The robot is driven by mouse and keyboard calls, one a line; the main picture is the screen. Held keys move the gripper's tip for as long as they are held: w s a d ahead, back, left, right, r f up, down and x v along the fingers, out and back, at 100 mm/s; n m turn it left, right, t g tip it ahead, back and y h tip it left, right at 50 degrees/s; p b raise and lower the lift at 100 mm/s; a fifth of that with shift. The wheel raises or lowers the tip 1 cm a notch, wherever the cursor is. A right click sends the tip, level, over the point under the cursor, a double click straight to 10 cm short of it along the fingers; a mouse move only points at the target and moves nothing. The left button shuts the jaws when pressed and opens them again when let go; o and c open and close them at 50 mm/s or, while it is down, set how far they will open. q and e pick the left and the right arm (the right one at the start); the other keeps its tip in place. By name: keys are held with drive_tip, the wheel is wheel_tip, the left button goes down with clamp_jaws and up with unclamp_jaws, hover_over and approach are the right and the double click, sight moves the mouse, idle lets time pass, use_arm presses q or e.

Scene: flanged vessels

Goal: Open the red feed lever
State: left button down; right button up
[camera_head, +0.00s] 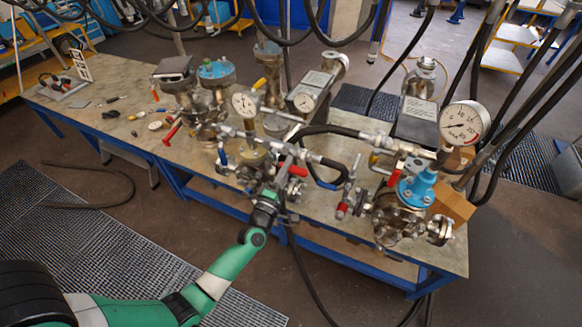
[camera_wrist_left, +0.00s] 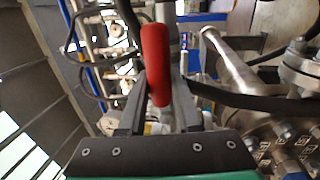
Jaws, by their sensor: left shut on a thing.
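The red feed lever (camera_wrist_left: 155,62) stands upright between the two fingers of my left gripper (camera_wrist_left: 158,108) in the left wrist view. The left gripper is shut on it, with the upper part of the red handle sticking out past the fingers. In the head view, my left gripper (camera_head: 275,180) reaches in among the pipes at the front middle of the bench. Red handle parts (camera_head: 297,170) show right beside its fingers; the fingers partly hide the grip there. My right gripper is not in view.
Flanged vessels and pressure gauges crowd the bench (camera_head: 110,88). A large gauge (camera_head: 464,125) and a blue-topped vessel (camera_head: 418,183) stand at the right. Other red handles (camera_head: 172,133) are on nearby piping. Black hoses hang overhead. The bench's left end holds small loose tools.

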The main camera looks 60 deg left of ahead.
use_arm(q)
drive_tip(key=shift+r, duration=0.15)
drive_tip(key=c, duration=0.6)
unclamp_jaws()
drive_tip(key=v, duration=1.1)
drive_tip(key=shift+s+d, duration=0.2)
drive_tip(key=shift+s, duration=0.05)
